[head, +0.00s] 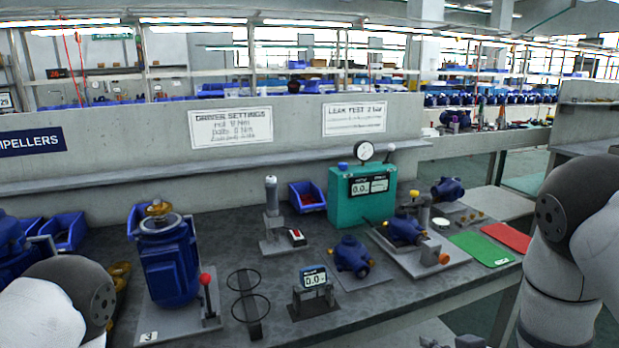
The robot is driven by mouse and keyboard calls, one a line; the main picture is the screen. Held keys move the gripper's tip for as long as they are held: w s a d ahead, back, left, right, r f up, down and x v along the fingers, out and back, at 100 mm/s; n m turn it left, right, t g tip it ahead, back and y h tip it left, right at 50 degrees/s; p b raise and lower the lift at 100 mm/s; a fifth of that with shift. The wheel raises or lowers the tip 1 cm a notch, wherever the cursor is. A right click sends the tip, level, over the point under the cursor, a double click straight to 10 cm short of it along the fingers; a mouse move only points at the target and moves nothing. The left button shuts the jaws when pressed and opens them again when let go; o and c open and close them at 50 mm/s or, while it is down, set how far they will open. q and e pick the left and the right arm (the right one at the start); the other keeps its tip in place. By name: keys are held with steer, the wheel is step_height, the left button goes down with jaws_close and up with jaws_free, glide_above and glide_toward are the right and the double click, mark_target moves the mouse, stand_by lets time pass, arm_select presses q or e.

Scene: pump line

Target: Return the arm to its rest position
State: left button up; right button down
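My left arm shows at the lower left and my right arm at the right edge, both only as rounded white and dark grey links. Neither gripper is in the head view, so I cannot see whether they are open or shut. On the workbench (380,310) in front of me stands a large blue motor (168,262) with a brass impeller (157,208) on top. A blue pump body (352,256) sits near the bench middle. Another blue pump (405,229) is on a grey fixture plate (425,263) to its right.
A small display (314,278), a black ring stand (249,300) and a grey driver stand (272,215) occupy the middle. Green (481,249) and red (507,237) mats lie right. My links overlap both bench ends.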

steer(key=s+a+f+m+g+h, duration=0.15)
steer(key=s+f+g, duration=0.25)
steer(key=s+f, duration=0.7)
steer(key=s+f+m+g+h, duration=0.1)
steer(key=s+g, duration=0.7)
steer(key=s, duration=2)
steer(key=shift+a+f+g, duration=0.3)
steer(key=shift+f+g, duration=0.1)
steer(key=shift+f, duration=0.05)
